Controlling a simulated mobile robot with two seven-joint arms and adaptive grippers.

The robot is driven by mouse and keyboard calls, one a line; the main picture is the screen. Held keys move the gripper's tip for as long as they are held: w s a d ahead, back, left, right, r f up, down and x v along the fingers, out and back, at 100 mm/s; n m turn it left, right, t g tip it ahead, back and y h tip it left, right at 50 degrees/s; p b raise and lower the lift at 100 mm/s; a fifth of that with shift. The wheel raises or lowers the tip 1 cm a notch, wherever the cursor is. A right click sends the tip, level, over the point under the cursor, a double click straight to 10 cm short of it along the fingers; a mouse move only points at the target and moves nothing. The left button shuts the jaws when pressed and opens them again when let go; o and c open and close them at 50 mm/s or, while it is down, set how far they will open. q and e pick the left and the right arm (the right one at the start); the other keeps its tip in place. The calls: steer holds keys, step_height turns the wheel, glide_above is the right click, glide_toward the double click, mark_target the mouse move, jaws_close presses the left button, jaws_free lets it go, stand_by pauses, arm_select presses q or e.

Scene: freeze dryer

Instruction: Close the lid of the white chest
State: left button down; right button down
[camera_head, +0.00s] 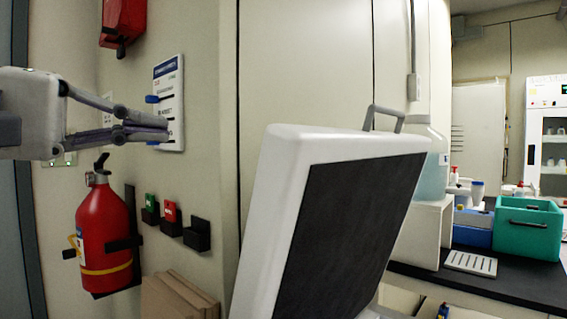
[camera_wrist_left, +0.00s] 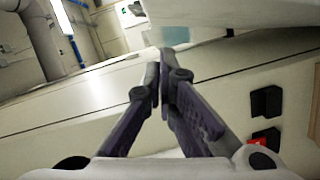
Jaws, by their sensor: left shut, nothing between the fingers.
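The white chest's lid (camera_head: 280,190) stands raised and tilted in the middle of the head view, with its dark inner panel (camera_head: 350,225) facing right and towards me. A grey handle (camera_head: 385,116) is at its top edge. The chest's body is mostly below the picture. My left gripper (camera_head: 165,128) is shut and empty, in the air at the upper left, apart from the lid. In the left wrist view its fingertips (camera_wrist_left: 163,62) meet, and a white surface, likely the lid (camera_wrist_left: 235,20), lies beyond them. My right gripper is not in view.
A red fire extinguisher (camera_head: 104,232) hangs on the left wall, below my left gripper. A notice board (camera_head: 170,85) is behind the gripper. Small black holders (camera_head: 196,235) are on the wall. A green crate (camera_head: 528,225) stands on the dark counter (camera_head: 500,283) at right.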

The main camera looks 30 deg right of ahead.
arm_select(q)
steer(key=s+d+p, duration=0.1)
steer(key=s+d, duration=0.1)
steer(key=d, duration=0.8)
steer(key=shift+s+d, duration=0.15)
steer(key=shift+d, duration=0.25)
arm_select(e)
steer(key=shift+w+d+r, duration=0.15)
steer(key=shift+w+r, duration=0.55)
